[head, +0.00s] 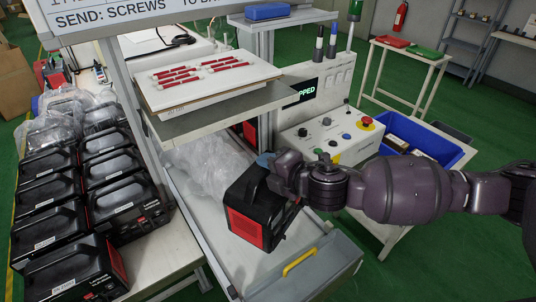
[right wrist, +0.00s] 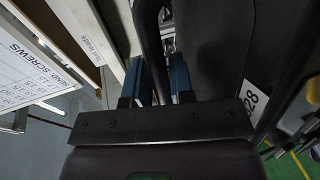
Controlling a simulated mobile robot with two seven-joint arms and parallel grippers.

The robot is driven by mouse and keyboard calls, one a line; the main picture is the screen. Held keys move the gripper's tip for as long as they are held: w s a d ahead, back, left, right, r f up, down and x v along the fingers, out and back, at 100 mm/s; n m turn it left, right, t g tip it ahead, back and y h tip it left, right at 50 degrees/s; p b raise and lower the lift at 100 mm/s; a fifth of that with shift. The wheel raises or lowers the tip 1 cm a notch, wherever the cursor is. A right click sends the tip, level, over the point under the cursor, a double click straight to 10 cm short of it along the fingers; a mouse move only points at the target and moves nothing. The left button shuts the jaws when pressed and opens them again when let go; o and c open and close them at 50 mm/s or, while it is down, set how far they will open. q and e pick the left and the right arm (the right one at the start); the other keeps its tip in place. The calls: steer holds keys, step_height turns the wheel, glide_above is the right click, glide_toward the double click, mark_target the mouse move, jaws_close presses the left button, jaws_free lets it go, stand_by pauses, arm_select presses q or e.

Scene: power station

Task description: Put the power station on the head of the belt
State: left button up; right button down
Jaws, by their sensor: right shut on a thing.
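A black power station (head: 250,212) with a red end panel is in the middle of the head view, at the belt (head: 188,197). My right gripper (head: 266,160) comes in from the right and is shut on its top handle. In the right wrist view the blue fingers (right wrist: 160,82) are on either side of the dark handle (right wrist: 149,40), and the black body (right wrist: 215,45) fills the right. I cannot tell whether its underside touches the belt. My left gripper is in neither view.
Several similar power stations (head: 75,190) stand in rows on the left table. A shelf with red-marked parts (head: 205,80) overhangs the belt. A control box (head: 325,135) with buttons and a blue bin (head: 425,145) stand behind my right arm. A yellow-handled drawer (head: 305,265) is in front.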

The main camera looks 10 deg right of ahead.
mark_target(289, 215)
steer(key=shift+w+a+f+b, duration=0.1)
steer(key=shift+f+b, duration=0.45)
steer(key=shift+f, duration=4.05)
steer(key=shift+f+b, duration=0.35)
steer(key=shift+f, duration=1.75)
steer(key=c, duration=1.4)
jaws_free()
steer(key=shift+f, duration=0.3)
steer(key=o, duration=0.4)
steer(key=shift+r, duration=0.1)
steer(key=v, duration=1.2)
